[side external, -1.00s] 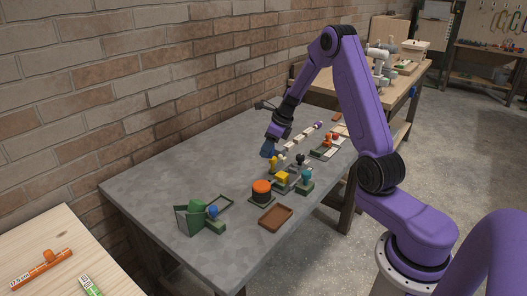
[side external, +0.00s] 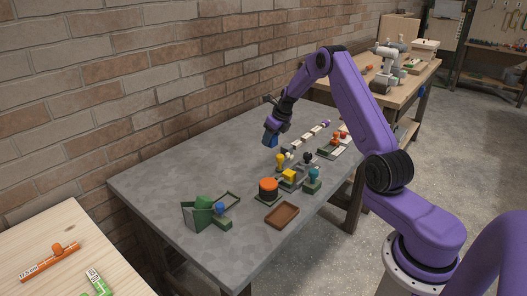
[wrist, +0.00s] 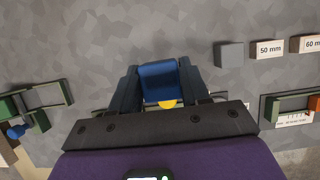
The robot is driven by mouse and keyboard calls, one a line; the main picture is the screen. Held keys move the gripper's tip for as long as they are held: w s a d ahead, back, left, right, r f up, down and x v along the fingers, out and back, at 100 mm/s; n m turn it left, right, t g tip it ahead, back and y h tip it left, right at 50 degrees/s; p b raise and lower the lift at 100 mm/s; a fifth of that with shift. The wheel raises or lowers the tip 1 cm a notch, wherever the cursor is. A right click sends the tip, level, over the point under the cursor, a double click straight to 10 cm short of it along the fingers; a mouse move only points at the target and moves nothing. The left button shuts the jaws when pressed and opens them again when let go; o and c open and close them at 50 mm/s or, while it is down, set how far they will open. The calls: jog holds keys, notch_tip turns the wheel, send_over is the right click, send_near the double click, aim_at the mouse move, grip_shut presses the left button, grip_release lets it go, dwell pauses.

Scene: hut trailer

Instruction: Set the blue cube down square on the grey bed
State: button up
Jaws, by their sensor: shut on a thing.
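My gripper (wrist: 156,88) is shut on the blue cube (wrist: 160,76), with a dark finger on either side. In the side view the blue cube (side external: 271,140) hangs from my gripper (side external: 272,130), apparently above the table and behind the yellow knob. A low fixture with grey parts (side external: 290,183) stands in front of the cube, with yellow, black and teal knobs around it. It may be the grey bed; its top is too small and cluttered to tell. In the wrist view the gripper hides most of it.
An orange-topped round piece (side external: 268,187) and a brown tray (side external: 282,214) stand towards the front. A green fixture with a blue knob (side external: 220,208) is at left. A row of pale labelled blocks (side external: 310,134) lies to the right. The grey table (side external: 180,170) is clear at back left.

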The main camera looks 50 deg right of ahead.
jog(key=w+f, duration=0.1)
jog(key=f, duration=0.1)
jog(key=w+d+f, duration=0.1)
jog(key=w+f, duration=0.1)
jog(key=w+d+f, duration=0.1)
jog(key=w+f, duration=0.1)
jog(key=shift+w+d, duration=0.25)
jog(key=shift+w+f, duration=0.15)
jog(key=shift+f, duration=0.2)
jog(key=shift+d+f, duration=0.1)
jog(key=shift+f, duration=1.4)
jog(key=shift+f, duration=0.15)
jog(key=o, duration=1)
